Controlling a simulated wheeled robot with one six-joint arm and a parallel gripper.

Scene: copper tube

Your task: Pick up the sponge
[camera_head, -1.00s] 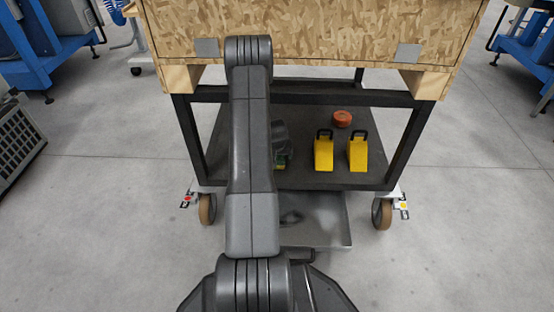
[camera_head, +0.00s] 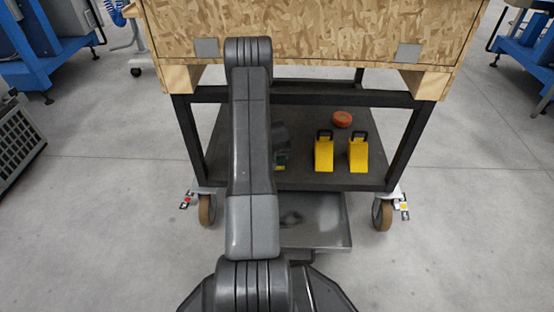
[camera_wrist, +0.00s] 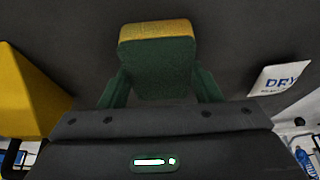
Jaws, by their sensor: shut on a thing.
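The sponge (camera_wrist: 158,68) is green with a yellow end and fills the upper middle of the wrist view. My gripper (camera_wrist: 158,88) is shut on it, with one finger against each side. My arm hides most of the gripper and sponge there, and I cannot tell whether the sponge touches the shelf.
Two yellow wedges (camera_head: 324,154) (camera_head: 358,154) and a red-orange round object (camera_head: 342,119) are on the dark shelf (camera_head: 310,180), right of the sponge. A wooden box (camera_head: 320,35) sits above. Cart legs flank the shelf.

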